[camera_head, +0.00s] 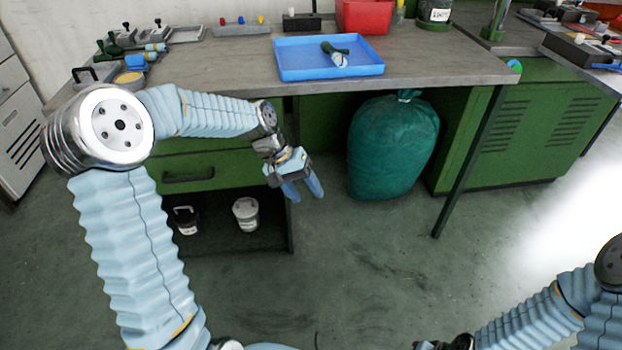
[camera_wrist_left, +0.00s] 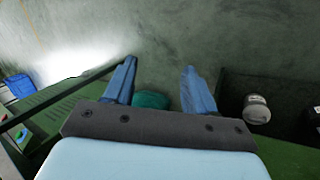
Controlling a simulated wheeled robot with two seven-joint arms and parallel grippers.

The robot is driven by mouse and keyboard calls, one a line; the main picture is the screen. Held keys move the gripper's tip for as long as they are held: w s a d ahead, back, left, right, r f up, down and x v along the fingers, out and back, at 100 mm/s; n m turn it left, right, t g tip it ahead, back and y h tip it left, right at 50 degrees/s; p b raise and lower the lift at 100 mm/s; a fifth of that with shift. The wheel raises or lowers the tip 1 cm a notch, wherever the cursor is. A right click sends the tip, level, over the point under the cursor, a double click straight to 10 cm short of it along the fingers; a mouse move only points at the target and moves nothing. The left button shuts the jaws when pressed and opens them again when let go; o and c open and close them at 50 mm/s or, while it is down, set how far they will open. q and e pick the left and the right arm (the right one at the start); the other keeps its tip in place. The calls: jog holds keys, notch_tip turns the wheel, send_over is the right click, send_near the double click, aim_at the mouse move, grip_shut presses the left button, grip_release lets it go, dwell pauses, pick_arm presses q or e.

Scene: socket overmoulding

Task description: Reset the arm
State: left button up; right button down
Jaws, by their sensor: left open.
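My left gripper (camera_head: 306,194) hangs in front of the workbench, below its top edge, with its blue fingers apart and pointing down. It is empty; in the left wrist view its two fingers (camera_wrist_left: 160,68) stand wide apart with only floor and background between them. My right arm comes in at the lower right of the head view. Its wrist end (camera_head: 458,342) is cut by the bottom edge, so the state of its jaws does not show.
A blue tray (camera_head: 289,61) on the workbench (camera_head: 205,72) holds a green and light-blue part (camera_head: 336,55). A green bag (camera_head: 392,150) stands under the bench, right of my left gripper. Buckets (camera_head: 246,214) sit on a low shelf at left. The floor in front is clear.

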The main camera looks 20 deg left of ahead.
pick_arm(q)
jog(key=s+d+f, duration=0.2)
jog(key=d+f, duration=0.2)
jog(key=f, duration=0.4)
jog(key=s+d+f, duration=0.2)
jog(key=d+f, duration=0.2)
jog(key=f, duration=0.3)
jog(key=s+d+f, duration=0.3)
jog(key=s+f, duration=0.3)
jog(key=s, duration=0.1)
jog(key=s+d+f+m+y, duration=0.1)
jog(key=s+d+f, duration=0.2)
jog(key=s+f, duration=0.3)
jog(key=shift+s+f+g, duration=0.3)
jog(key=shift+s, duration=0.7)
